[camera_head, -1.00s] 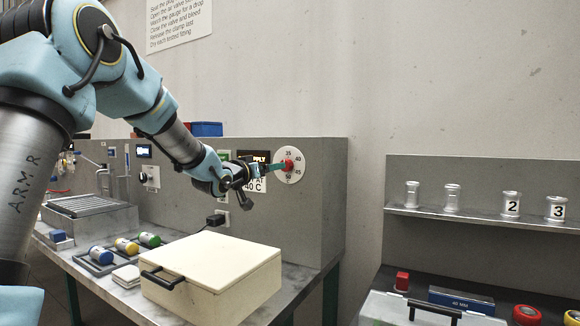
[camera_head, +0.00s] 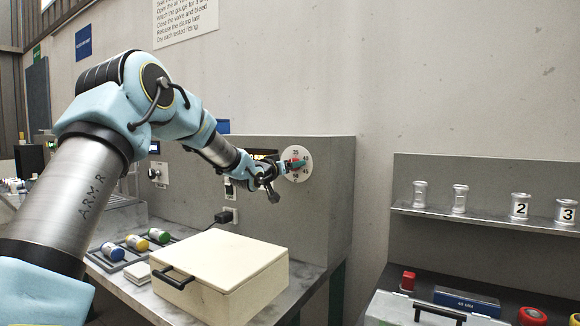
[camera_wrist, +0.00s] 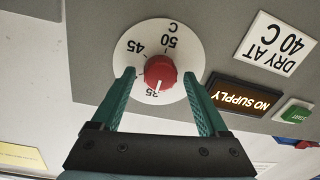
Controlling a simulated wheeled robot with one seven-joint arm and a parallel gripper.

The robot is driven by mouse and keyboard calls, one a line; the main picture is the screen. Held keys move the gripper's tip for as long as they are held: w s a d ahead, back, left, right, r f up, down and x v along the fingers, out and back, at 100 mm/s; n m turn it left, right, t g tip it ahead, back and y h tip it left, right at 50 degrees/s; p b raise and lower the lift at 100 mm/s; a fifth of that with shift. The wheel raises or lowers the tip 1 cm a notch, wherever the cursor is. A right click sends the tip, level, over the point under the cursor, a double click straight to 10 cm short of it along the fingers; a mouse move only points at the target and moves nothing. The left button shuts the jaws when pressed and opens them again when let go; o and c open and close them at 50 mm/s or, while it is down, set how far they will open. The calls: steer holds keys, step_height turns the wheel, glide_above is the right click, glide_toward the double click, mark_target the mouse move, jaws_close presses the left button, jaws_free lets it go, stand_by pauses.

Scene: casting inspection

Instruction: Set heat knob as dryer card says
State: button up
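The red heat knob (camera_wrist: 160,72) sits on a white round dial (camera_wrist: 185,40), shown upside down in the wrist view. I can read 35, 45 and 50 there; 40 is hidden behind a finger. The knob's pale mark points at 35. The dial (camera_head: 303,164) also shows in the head view. My gripper (camera_wrist: 158,76) is open, with its green fingers on either side of the knob and a gap to each. The dryer card (camera_wrist: 277,43) reads "DRY AT 40 C".
Beside the dial are a lit "NO SUPPLY" display (camera_wrist: 245,98) and a green START button (camera_wrist: 293,113). A cream box with a black handle (camera_head: 225,268) stands on the bench below my arm.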

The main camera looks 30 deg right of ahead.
jaws_close()
stand_by(0.4)
steer(key=shift+f+b, duration=0.1)
steer(key=shift+b, duration=0.35)
steer(key=shift+m+h+b, duration=0.4)
steer(key=shift+m+b, duration=5.05)
steer(key=shift+m, duration=0.55)
